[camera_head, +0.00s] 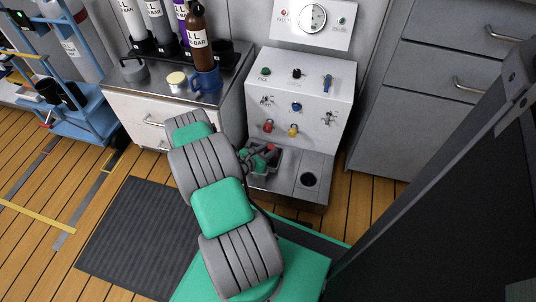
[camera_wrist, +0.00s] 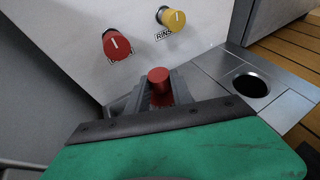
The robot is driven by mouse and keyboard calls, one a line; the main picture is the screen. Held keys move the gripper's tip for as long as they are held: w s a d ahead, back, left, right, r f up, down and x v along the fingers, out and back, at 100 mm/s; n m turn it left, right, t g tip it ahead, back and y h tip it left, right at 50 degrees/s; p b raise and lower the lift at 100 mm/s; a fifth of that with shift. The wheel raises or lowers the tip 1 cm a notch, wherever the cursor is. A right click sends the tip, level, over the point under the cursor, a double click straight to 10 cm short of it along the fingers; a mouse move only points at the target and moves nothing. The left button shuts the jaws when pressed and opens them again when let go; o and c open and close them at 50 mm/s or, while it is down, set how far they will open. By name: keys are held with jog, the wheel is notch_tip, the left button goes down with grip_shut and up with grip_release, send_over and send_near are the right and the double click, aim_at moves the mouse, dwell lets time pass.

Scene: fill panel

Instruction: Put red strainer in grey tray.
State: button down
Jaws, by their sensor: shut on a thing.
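A small red strainer (camera_wrist: 158,76) shows as a red cylinder between the grey fingers of my gripper (camera_wrist: 156,94) in the wrist view. In the head view, its red end (camera_head: 270,147) shows at the tip of my gripper (camera_head: 262,154). My gripper is shut on it, over a dark recessed basin (camera_head: 272,168) in the steel ledge below the panel. Whether the strainer touches the basin cannot be told. A dark grey tray (camera_head: 226,66) holding bottles lies on the left cabinet; I cannot tell if it is the task's tray.
The white panel (camera_head: 318,85) rises close behind my gripper, with a red knob (camera_wrist: 117,44) and a yellow knob (camera_wrist: 172,18). A round hole (camera_head: 309,179) is in the ledge on the right. A blue mug (camera_head: 207,81) stands on the left cabinet (camera_head: 130,108).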

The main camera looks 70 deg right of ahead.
jog(key=shift+w, duration=0.1)
jog(key=shift+f, duration=0.25)
jog(key=c, duration=1.1)
grip_release()
jog(key=shift+r, duration=0.1)
